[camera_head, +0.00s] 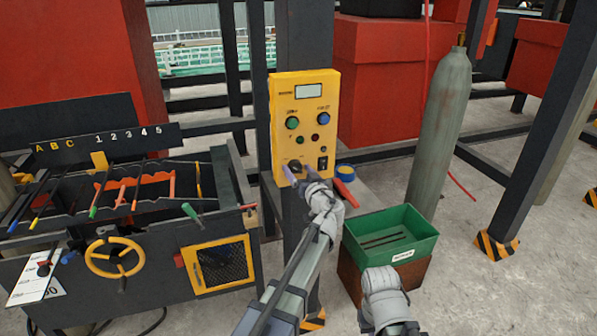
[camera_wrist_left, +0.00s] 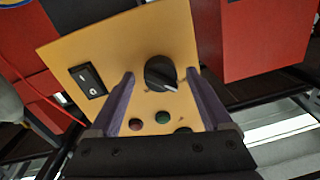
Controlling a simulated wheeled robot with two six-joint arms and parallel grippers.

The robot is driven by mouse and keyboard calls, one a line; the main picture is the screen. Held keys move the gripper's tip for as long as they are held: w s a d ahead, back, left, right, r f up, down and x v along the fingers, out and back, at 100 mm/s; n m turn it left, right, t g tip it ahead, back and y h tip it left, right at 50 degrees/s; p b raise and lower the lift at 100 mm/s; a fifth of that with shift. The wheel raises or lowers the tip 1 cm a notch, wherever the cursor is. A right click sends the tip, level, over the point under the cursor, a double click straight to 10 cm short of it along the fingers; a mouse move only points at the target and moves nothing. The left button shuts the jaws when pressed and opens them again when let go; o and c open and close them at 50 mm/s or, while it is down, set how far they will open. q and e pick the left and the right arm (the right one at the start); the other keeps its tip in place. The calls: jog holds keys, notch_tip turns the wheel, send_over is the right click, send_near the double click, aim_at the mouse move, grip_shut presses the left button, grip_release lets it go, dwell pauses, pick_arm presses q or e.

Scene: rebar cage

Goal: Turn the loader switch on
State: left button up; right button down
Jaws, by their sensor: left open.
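A yellow control box (camera_head: 304,130) is fixed to a dark post. Low on its face are a black rotary knob (camera_head: 295,165) and a black rocker switch (camera_head: 322,163). In the left wrist view the knob (camera_wrist_left: 160,73) has a pale pointer mark aimed to the lower right, and the rocker (camera_wrist_left: 88,80) sits left of it. No readable label tells which is the loader switch. My left gripper (camera_head: 298,176) is open at the box, its purple fingers on either side of the knob, which shows between them (camera_wrist_left: 165,85). Contact cannot be told.
The box also has a small display and several coloured buttons. A grey gas cylinder (camera_head: 440,130) and a green bin (camera_head: 391,236) stand to the right. A dark machine with a yellow handwheel (camera_head: 114,257) stands left. A red-handled tool and tape roll lie beside the box.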

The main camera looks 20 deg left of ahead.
pick_arm(q)
jog(key=shift+c, duration=0.2)
grip_shut()
dwell(0.3)
jog(key=shift+m, duration=0.3)
jog(key=m, duration=0.4)
jog(key=shift+b, duration=0.35)
jog(key=m, duration=0.5)
jog(key=shift+f+t, duration=0.1)
jog(key=shift+t, duration=0.3)
jog(key=m, duration=0.4)
jog(key=shift+m+b, duration=0.3)
jog(key=shift+b, duration=0.1)
jog(key=shift+m+t, duration=0.3)
jog(key=shift+m, duration=1.8)
jog(key=shift+s, duration=0.1)
